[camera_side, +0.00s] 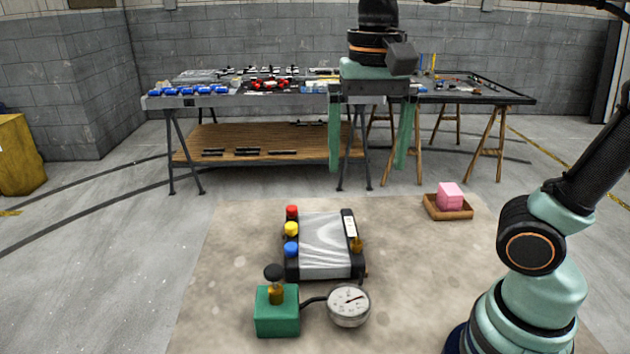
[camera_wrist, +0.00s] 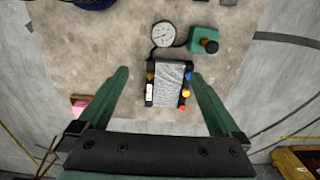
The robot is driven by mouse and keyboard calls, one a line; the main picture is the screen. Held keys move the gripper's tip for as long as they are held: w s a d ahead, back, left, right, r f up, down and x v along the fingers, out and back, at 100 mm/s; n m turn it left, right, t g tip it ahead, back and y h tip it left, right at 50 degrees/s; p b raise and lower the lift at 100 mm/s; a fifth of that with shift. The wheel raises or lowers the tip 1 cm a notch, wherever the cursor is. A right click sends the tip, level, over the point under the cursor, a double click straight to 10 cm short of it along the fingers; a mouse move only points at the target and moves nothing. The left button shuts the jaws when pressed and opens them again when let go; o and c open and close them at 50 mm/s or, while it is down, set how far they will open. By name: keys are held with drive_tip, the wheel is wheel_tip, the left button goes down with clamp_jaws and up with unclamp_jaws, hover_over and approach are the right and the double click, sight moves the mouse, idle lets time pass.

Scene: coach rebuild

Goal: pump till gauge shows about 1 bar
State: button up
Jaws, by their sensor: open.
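The pump is a green block (camera_side: 277,312) with a brass stem and a black round knob (camera_side: 273,272) on top, standing at the front of the mat. A hose joins it to a round white dial gauge (camera_side: 348,304) on its right; the needle shows but its reading is too small to tell. In the wrist view the gauge (camera_wrist: 163,34) and pump (camera_wrist: 204,40) are at the top. My gripper (camera_side: 368,165) is open and empty, fingers pointing down, high above and behind the pump. In the wrist view its fingers (camera_wrist: 158,75) spread wide on both sides.
A silver-topped black device (camera_side: 325,247) with red, yellow and blue knobs sits just behind the pump and gauge. A wooden tray (camera_side: 447,212) with a pink block (camera_side: 450,196) lies at right. Workbenches stand behind. The mat's left side is clear.

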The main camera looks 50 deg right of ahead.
wheel_tip(320, 180, up, 4)
drive_tip(key=w+d+f+n+t, duration=0.1)
drive_tip(key=d+f+n+t, duration=0.1)
drive_tip(key=f+n, duration=0.2)
drive_tip(key=w+d+f+n+t, duration=0.2)
drive_tip(key=d+f+n+t, duration=0.1)
drive_tip(key=f+n, duration=0.2)
wheel_tip(320, 180, down, 2)
drive_tip(key=shift+f+t, duration=0.1)
drive_tip(key=shift+t, duration=0.2)
idle(0.6)
